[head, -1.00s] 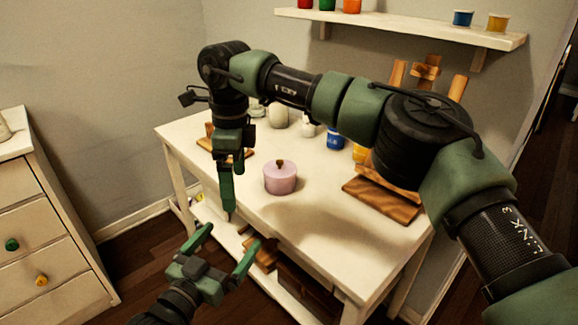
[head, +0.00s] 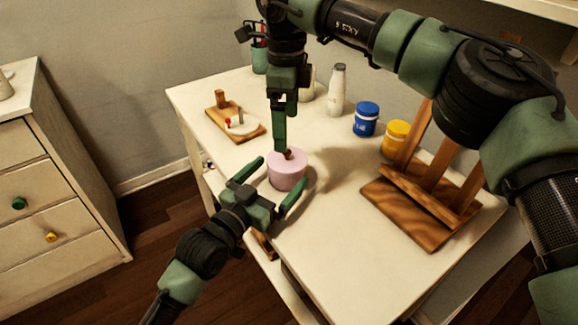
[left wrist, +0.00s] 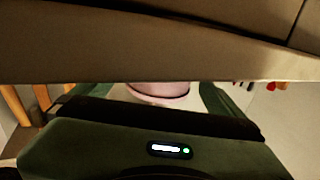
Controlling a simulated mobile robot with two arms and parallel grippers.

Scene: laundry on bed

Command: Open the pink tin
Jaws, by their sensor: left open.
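The pink tin (head: 287,176) stands upright on the white table, with a small brown knob (head: 288,154) on its lid. It also shows between my left fingers in the left wrist view (left wrist: 160,91). My left gripper (head: 282,173) is open and low at the tin's near side, one finger on each side of it. I cannot tell whether either finger touches it. My right gripper (head: 283,150) points down from above, its tips at the knob. Its fingers show edge-on, so its opening and any hold on the knob are unclear. The lid appears seated.
The white table (head: 330,255) is clear in front of the tin. A wooden easel (head: 405,215) stands to the right. Blue (head: 366,118) and yellow (head: 395,139) paint jars and a white bottle (head: 337,90) stand behind. A wooden board (head: 225,124) lies at the left.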

